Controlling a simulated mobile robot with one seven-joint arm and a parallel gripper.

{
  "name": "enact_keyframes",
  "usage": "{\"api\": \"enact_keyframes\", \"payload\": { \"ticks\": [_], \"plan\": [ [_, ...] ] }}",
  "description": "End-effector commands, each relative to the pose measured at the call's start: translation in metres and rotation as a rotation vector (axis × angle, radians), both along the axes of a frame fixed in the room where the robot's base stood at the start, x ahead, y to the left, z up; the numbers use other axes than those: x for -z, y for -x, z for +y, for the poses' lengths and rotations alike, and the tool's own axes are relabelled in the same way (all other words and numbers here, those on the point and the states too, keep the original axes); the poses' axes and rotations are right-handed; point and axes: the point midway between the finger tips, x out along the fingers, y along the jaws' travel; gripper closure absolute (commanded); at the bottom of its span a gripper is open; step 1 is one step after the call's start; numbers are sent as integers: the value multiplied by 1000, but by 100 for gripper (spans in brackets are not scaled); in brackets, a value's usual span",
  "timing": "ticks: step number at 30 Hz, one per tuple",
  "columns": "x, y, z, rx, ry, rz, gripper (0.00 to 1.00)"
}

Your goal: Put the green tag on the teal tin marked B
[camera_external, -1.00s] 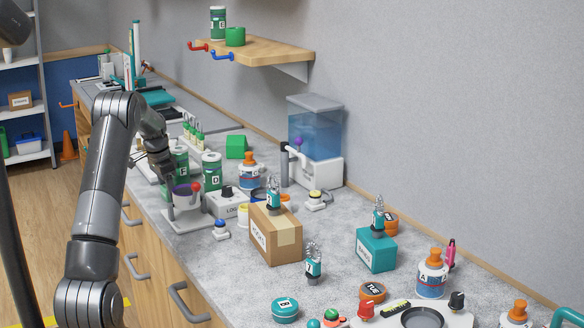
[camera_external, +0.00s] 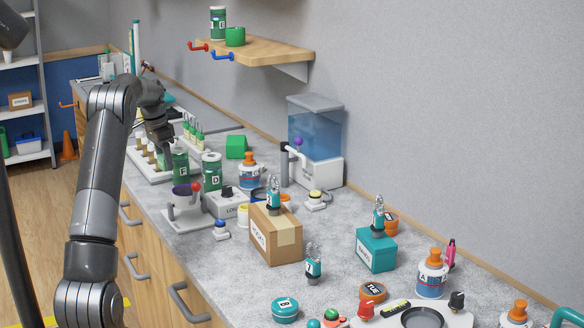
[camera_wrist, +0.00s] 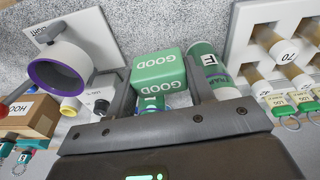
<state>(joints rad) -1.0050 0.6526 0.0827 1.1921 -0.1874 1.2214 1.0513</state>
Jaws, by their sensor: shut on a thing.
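The teal tin marked B (camera_external: 286,310) is a low round tin on the grey counter, at the bottom of the external view. It is far in front of my gripper and does not show in the wrist view. In the wrist view my gripper (camera_wrist: 158,82) is shut on the block-like green tag (camera_wrist: 157,70), which reads GOOD on two faces. The external view does not show the tag clearly. My fingers hide part of its sides.
The can marked F (camera_external: 180,165) and the can marked D (camera_external: 212,172) stand close to my gripper. The purple-rimmed cup on a stand (camera_external: 186,205), a cardboard box (camera_external: 265,243) and a teal box (camera_external: 376,250) stand between there and the front. Bare counter lies left of the teal box.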

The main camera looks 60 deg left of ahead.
Motion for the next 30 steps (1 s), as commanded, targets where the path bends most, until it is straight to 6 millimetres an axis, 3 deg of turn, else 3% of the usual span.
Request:
{"api": "enact_keyframes", "payload": {
  "ticks": [4, 12, 16, 23, 30],
  "plan": [
    [-17, 0, 1, 0, -4, -2, 74],
    [-78, 0, 1, -1, -4, -1, 74],
    [-98, 0, 1, 0, -3, -1, 74],
    [-104, -34, -39, 61, 0, 0, 74],
    [-114, -80, -107, 161, 0, -1, 74]
  ]
}}
